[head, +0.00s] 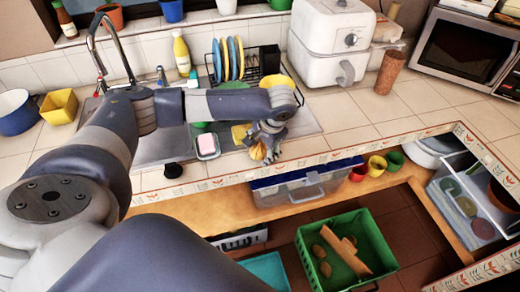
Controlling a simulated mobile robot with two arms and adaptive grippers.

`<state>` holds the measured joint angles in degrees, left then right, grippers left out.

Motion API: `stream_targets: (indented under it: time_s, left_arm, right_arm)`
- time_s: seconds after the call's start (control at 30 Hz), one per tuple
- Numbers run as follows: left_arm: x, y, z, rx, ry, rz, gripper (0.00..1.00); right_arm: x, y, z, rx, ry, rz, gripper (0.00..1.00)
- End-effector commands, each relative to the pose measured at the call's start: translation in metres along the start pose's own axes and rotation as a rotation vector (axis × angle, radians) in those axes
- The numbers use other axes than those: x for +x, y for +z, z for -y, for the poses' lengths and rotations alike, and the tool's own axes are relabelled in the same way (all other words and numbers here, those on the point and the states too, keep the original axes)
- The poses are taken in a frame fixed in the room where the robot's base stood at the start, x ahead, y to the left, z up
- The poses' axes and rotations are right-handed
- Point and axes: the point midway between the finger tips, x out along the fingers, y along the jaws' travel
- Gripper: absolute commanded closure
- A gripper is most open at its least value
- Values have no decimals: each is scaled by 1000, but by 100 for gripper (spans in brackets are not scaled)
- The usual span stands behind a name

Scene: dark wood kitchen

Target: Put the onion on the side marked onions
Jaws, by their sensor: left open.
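A golden onion (257,151) is at the front edge of the counter, by the sink. My left gripper (268,143) is directly above and beside it, with open fingers that partly hide it; I cannot tell whether they touch it. A green crate (376,241) stands on the floor below the counter. A tan divider (346,254) splits it, and several brown potatoes (319,252) lie on its left side. The right side looks empty. No marking can be read on the crate from here. My right gripper is not in view.
A pink sponge in a dish (207,146) is left of the onion. A plate rack (236,66), white air fryer (330,45) and brown cup (390,72) stand behind. A lidded box (300,187) and small coloured pots (376,165) sit on the shelf below.

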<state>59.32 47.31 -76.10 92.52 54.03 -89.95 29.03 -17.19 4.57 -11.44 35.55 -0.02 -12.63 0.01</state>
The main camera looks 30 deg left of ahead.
Motion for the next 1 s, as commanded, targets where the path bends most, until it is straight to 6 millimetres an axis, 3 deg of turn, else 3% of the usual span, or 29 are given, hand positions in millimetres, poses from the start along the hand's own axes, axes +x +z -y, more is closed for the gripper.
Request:
stream_targets:
  time_s: [0.07,0.1,0.23,0.63,0.87,1.0]
  left_arm:
    - [0,0,0,1,0,0,40]
    - [0,0,0,1,0,0,45]
    - [0,0,0,1,1,-1,72]
    - [-4,-1,1,0,1,-3,73]
    - [-28,-2,8,-1,2,-6,73]
    - [-35,22,6,2,1,0,73]
  right_arm:
    - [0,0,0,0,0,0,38]
    - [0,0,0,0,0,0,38]
    - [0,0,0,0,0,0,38]
    - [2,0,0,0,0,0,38]
    - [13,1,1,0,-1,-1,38]
    - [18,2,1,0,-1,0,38]
